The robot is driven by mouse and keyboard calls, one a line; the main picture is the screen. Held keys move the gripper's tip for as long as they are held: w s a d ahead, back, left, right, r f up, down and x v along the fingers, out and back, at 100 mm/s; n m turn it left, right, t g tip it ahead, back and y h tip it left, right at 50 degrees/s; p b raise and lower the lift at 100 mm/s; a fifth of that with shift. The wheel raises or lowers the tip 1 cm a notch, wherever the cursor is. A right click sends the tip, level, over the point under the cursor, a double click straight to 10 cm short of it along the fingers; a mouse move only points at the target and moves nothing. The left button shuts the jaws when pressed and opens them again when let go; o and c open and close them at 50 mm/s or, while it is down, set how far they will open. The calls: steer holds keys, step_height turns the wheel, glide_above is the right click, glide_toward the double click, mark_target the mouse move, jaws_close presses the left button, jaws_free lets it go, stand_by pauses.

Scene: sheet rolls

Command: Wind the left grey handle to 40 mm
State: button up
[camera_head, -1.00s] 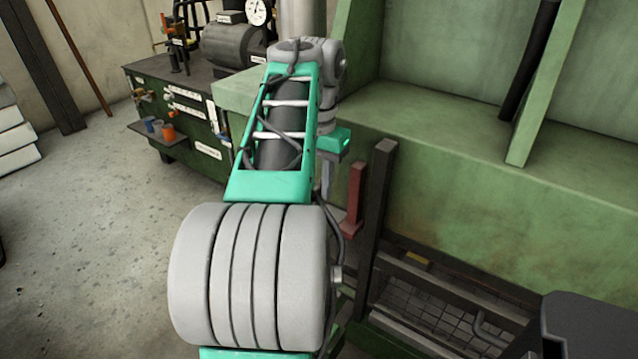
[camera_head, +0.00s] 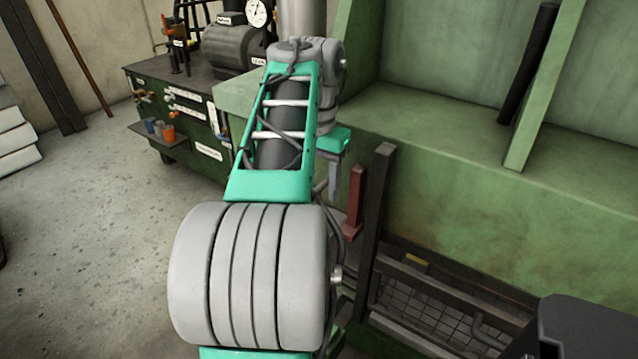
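My gripper (camera_head: 334,178) hangs beneath the teal end of my arm, just left of a dark red upright part (camera_head: 354,202). One grey finger shows clearly, pointing down; the other is not clear, so I cannot tell whether it is open or shut. A small grey-brown bar end (camera_head: 321,186) shows just left of the finger; I cannot tell whether it is the left grey handle or whether they touch. My arm hides most of the area behind it. No scale or millimetre reading is legible.
A green machine frame (camera_head: 440,130) fills the right side. A dark upright post (camera_head: 375,225) stands right of the red part. A bent grey bar (camera_head: 482,332) lies over a mesh guard at lower right.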

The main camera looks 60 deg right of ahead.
step_height(320, 180, up, 9)
steer(key=p, duration=0.8)
